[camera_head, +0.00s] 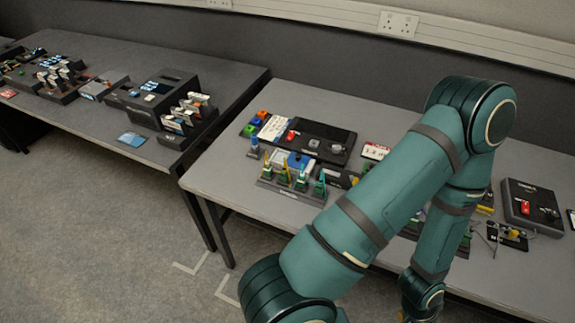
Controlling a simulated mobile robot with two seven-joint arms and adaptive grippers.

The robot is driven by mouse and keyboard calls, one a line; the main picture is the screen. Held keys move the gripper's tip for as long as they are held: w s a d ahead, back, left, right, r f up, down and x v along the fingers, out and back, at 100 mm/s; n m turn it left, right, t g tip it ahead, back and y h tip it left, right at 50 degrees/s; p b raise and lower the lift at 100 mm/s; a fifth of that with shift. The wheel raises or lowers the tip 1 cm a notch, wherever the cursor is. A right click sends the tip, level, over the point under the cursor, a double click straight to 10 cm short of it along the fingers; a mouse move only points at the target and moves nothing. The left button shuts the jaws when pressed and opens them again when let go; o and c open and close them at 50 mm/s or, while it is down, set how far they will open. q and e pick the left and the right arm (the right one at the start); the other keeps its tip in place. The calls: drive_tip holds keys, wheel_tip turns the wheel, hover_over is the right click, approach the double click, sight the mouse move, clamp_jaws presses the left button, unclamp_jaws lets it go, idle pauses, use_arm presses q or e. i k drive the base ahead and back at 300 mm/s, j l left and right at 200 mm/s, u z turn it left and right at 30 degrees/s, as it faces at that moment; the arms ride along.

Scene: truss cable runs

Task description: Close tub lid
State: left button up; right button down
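I cannot clearly make out a tub or its lid in the head view. One of my teal arms crosses the right half of the picture and hides part of the near table. Its wrist end goes down to the bottom edge, and no gripper fingers show. My other arm is out of view.
The near grey table (225,180) holds a dark panel (335,136), a rack of upright coloured tools (290,181), small coloured blocks and a dark box (533,206) at right. A second table (85,115) at left bears dark devices. Floor (100,235) is clear at lower left.

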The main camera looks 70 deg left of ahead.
sight(296, 161)
drive_tip(key=k+u, duration=0.15)
drive_tip(key=u, duration=0.25)
drive_tip(key=k+l+u, duration=0.1)
drive_tip(key=u, duration=0.3)
drive_tip(key=k+u, duration=0.1)
drive_tip(key=u, duration=1.25)
drive_tip(key=j, duration=0.2)
drive_tip(key=i+j, duration=0.15)
